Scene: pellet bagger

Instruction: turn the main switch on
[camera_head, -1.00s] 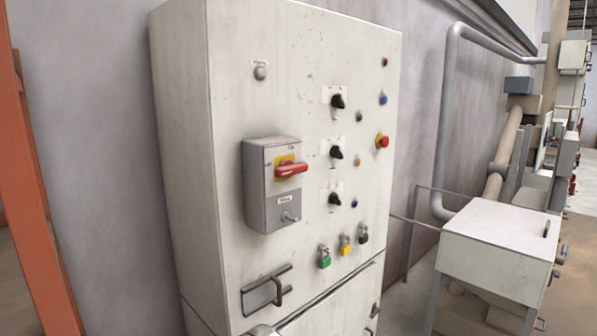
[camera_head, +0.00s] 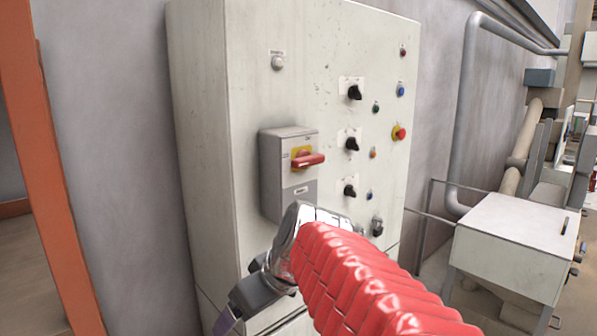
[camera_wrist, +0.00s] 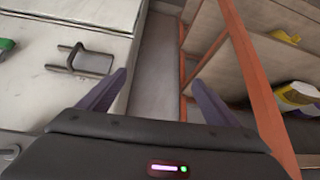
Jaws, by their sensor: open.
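The main switch is a red handle (camera_head: 309,160) on a yellow plate, on a grey box (camera_head: 270,165) fixed to the cabinet front. The handle lies roughly horizontal. My gripper (camera_wrist: 160,85) is open, with its two purple fingers apart and nothing between them. In the head view it is low and left of the switch box, apart from it and partly cut off by the bottom edge. My red-sleeved arm covers the lower cabinet front. The switch is not in the wrist view.
The cabinet (camera_head: 320,90) carries black knobs, buttons and a red emergency stop (camera_head: 399,132). The wrist view shows the cabinet's latch handle (camera_wrist: 88,60) and a green padlock (camera_wrist: 6,45). An orange post (camera_head: 50,170) stands left. A white box (camera_head: 515,245) stands right.

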